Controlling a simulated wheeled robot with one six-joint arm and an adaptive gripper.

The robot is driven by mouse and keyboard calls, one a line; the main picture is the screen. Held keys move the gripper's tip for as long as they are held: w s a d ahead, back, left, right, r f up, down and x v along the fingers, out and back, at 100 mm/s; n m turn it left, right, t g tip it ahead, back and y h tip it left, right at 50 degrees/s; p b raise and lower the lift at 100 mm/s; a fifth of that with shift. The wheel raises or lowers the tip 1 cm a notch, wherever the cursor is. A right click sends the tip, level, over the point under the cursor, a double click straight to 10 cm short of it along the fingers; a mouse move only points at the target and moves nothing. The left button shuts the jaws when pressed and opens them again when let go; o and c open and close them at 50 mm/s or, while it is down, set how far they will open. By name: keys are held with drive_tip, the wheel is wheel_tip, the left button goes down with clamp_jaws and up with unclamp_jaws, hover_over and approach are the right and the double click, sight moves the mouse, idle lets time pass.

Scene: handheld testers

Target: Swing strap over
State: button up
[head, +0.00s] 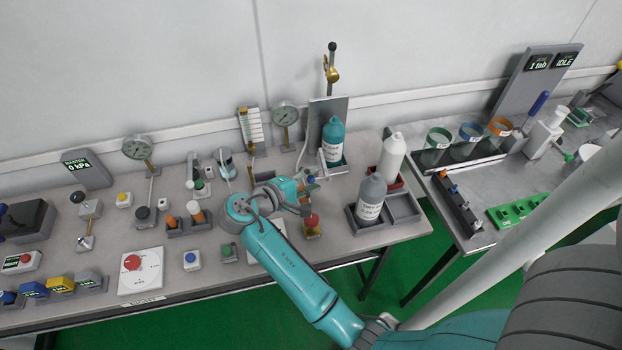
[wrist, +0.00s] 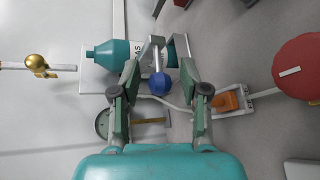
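A teal bottle (head: 333,138) stands upright against a grey back plate (head: 313,115) on the bench; it also shows sideways in the wrist view (wrist: 106,57). A grey bar, which looks like the strap (wrist: 156,52), ends in a blue ball knob (wrist: 160,84) beside the bottle. My gripper (wrist: 159,74) is open, with its two green-grey fingers spread on either side of the knob and clear gaps to both. In the head view my gripper (head: 304,190) is just left of and in front of the bottle, and hides part of the stand.
A red round button (head: 311,220) stands close below my gripper. A grey bottle (head: 371,195) and a white bottle (head: 391,156) stand in trays to the right. A round gauge (head: 285,115) is behind my gripper. Switches and a red dial (head: 132,263) fill the bench leftward.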

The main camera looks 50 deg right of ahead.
sight(327, 180)
clamp_jaws()
drive_tip(key=shift+s, duration=0.1)
drive_tip(key=shift+s+d+n+t, duration=0.5)
drive_tip(key=shift+s+n+t, duration=0.35)
drive_tip(key=shift+t, duration=0.3)
drive_tip(key=shift+s+d+n+t, duration=0.55)
drive_tip(key=shift+n+t, duration=0.4)
drive_tip(key=shift+t, duration=0.2)
drive_tip(key=shift+s+d+n+t+y, duration=0.4)
drive_tip(key=shift+d+n+t, duration=0.15)
drive_tip(key=shift+n+t, duration=0.25)
drive_tip(key=shift+s+d+n+t+y, duration=0.35)
drive_tip(key=shift+d+n+t, duration=0.2)
drive_tip(key=shift+t, duration=0.4)
drive_tip(key=shift+s+d+n+t+y, duration=0.3)
drive_tip(key=shift+d+n+t+y, duration=0.2)
drive_tip(key=shift+n+t, duration=0.3)
drive_tip(key=shift+o, duration=1.2)
unclamp_jaws()
